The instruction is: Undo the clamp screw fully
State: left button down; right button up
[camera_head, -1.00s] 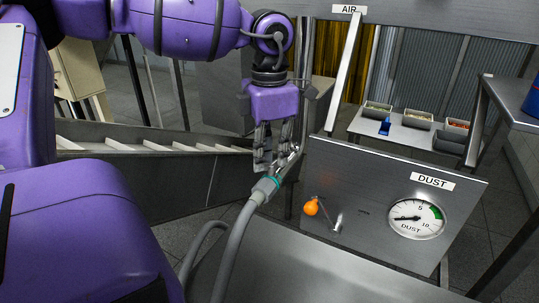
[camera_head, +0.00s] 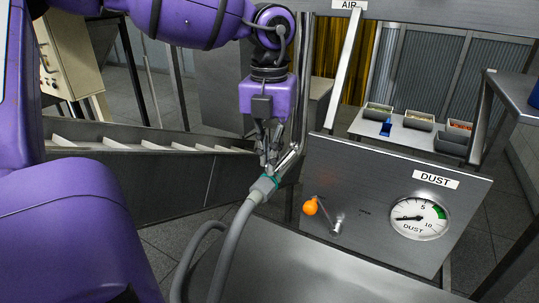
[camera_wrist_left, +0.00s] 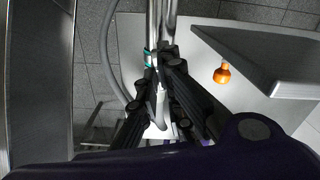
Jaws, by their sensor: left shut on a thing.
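My left gripper (camera_head: 268,160) points down at the joint where the grey hose (camera_head: 232,240) meets the metal pipe (camera_head: 298,120). Its fingers are shut on the clamp screw, which is mostly hidden by them in the head view. In the left wrist view, the gripper (camera_wrist_left: 165,100) has its dark fingers on both sides of a pale, narrow shaft, which looks like the clamp screw (camera_wrist_left: 160,104). A teal band (camera_head: 264,182) circles the hose end just below the fingers; it also shows in the left wrist view (camera_wrist_left: 148,58). My right gripper is not in view.
A steel panel with a DUST gauge (camera_head: 418,217) stands right of the hose, with an orange-knobbed lever (camera_head: 310,207) sticking out. A slatted conveyor (camera_head: 150,158) lies behind at left. A shelf (camera_head: 395,128) with small bins is at back right.

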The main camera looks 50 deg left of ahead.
pick_arm(q)
jog(key=n, duration=0.3)
jog(key=n+b, duration=0.1)
jog(key=n, duration=0.2)
jog(key=shift+w+n, duration=0.2)
jog(key=shift+n, duration=0.1)
dwell(0.3)
jog(key=c, duration=1.9)
grip_release()
notch_tip(320, 180, up, 12)
jog(key=shift+d+r, duration=0.1)
jog(key=shift+s, duration=0.1)
